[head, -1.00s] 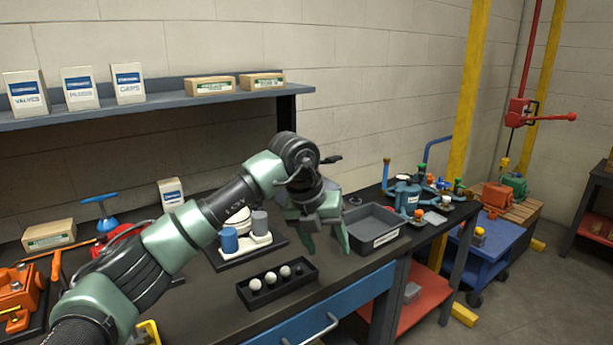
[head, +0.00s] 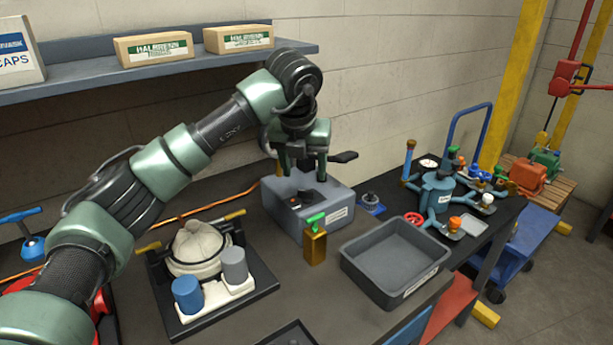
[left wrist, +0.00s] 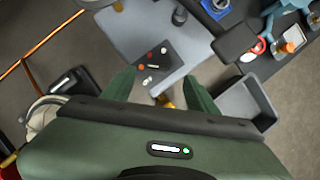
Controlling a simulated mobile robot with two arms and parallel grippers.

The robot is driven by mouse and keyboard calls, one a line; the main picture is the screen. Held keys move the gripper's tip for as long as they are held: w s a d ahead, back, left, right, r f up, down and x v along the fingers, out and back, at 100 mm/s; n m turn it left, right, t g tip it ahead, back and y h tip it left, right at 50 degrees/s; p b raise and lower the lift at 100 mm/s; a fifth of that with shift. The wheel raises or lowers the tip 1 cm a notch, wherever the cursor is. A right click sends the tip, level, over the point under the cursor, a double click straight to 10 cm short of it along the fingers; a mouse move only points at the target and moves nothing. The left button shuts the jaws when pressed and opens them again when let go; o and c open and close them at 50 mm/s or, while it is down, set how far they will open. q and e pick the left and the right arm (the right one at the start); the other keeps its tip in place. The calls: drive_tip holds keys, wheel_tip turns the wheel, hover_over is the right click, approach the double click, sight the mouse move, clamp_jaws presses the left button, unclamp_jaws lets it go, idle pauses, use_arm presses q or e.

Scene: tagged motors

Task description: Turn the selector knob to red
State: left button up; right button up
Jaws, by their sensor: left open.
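A grey box (head: 335,208) stands on the bench with a small dark panel on its top. In the left wrist view the dark panel (left wrist: 153,66) carries small red, orange and white marks. I cannot clearly make out the selector knob or which mark it points to. My left gripper (head: 303,175) points down over the box, its fingers spread and empty, apparently a little above the panel. In the left wrist view its green fingers show on both sides below the panel. My right gripper is not in view.
A brass block with a green handle (head: 315,245) stands close in front of the box. A grey bin (head: 392,255) is to its right, and a small blue plate (head: 371,204) with a dark fitting lies beside it. A blue manifold (head: 437,190) is farther right. A dark tray (head: 262,280) holds cups at left.

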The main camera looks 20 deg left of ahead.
sight(305, 190)
use_arm(q)
drive_tip(key=x, duration=0.1)
drive_tip(key=p+x, duration=0.1)
drive_tip(key=x, duration=0.1)
drive_tip(key=shift+s+a+f, duration=0.1)
drive_tip(key=shift+s+f, duration=0.15)
drive_tip(key=shift+f, duration=0.15)
drive_tip(key=shift+x, duration=1.75)
drive_tip(key=shift+w+r, duration=0.1)
drive_tip(key=shift+c, duration=0.6)
clamp_jaws()
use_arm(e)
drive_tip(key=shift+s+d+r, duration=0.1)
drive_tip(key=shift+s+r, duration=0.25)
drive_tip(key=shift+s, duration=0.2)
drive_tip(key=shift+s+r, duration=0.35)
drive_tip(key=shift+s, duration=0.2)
